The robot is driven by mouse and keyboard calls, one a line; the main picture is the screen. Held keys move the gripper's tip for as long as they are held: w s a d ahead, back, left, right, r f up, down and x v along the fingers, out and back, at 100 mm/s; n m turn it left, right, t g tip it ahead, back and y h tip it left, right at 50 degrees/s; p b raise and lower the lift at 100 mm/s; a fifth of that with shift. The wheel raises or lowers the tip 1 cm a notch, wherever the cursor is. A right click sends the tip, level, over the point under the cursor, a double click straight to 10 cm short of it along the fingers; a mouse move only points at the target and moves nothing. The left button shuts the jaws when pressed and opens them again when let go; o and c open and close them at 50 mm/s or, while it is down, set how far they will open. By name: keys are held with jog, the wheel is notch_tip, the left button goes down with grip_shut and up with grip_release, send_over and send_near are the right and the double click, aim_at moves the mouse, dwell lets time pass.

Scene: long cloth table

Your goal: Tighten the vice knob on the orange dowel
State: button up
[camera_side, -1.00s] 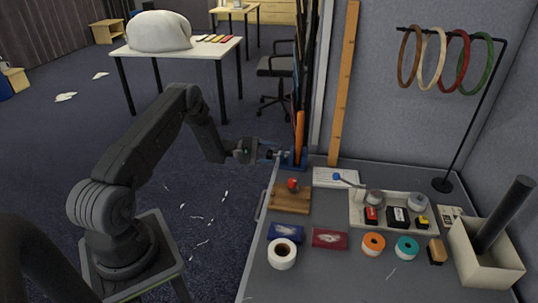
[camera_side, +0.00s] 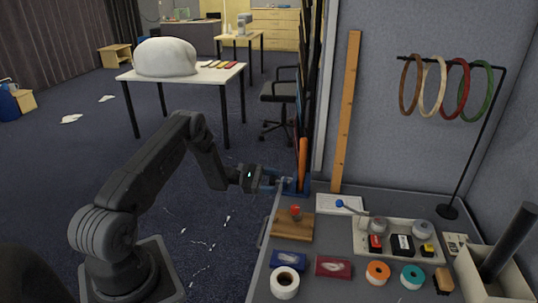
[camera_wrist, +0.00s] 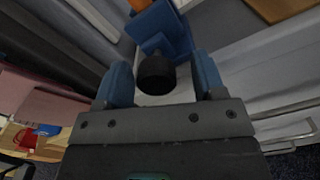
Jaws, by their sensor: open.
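The orange dowel (camera_side: 303,158) stands upright at the table's far left edge. Its lower end is in the blue vice (camera_side: 291,187). In the wrist view the blue vice body (camera_wrist: 160,28) is ahead of my gripper. The dark vice knob (camera_wrist: 156,74) faces me, between my blue fingers. My gripper (camera_side: 272,181) points at the vice from the left. In the wrist view my gripper (camera_wrist: 162,80) is open, one finger on each side of the knob, with gaps visible.
On the table are a wooden block with a red knob (camera_side: 295,212), a light tray of small items (camera_side: 362,246), tape rolls (camera_side: 285,284) and packets (camera_side: 333,266). A ring stand (camera_side: 470,170) is at the right. A wooden plank (camera_side: 346,115) leans behind the vice.

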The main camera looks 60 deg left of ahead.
jog(key=n, duration=0.5)
jog(key=shift+w+a+r+n, duration=0.1)
jog(key=shift+r+n, duration=0.05)
jog(key=shift+n, duration=0.25)
jog(key=v, duration=1.3)
jog(key=w+d+m, duration=0.3)
jog(key=w+d, duration=0.2)
jog(key=w+d+m, duration=0.4)
jog(key=shift+w+d, duration=0.4)
jog(key=shift+s+a+n, duration=0.1)
jog(key=shift+a+n, duration=0.05)
jog(key=shift+n, duration=0.35)
jog(key=n, duration=0.3)
jog(key=shift+n, duration=1.5)
jog(key=v, duration=1.4)
jog(key=w+d+r+m+g, duration=0.3)
jog(key=d+r+m+g, duration=0.5)
jog(key=d+r, duration=0.55)
jog(key=s+d+r+m+g+y, duration=0.2)
jog(key=s+d+r+m+y, duration=0.1)
jog(key=d+r+m, duration=0.1)
jog(key=s+d+r+m+g+y, duration=0.2)
jog(key=d+r, duration=0.4)
jog(key=d, duration=0.3)
jog(key=s+m, duration=0.1)
jog(key=m, duration=0.1)
jog(key=shift+d+r+m+y, duration=0.3)
jog(key=shift+r+m+y, duration=0.1)
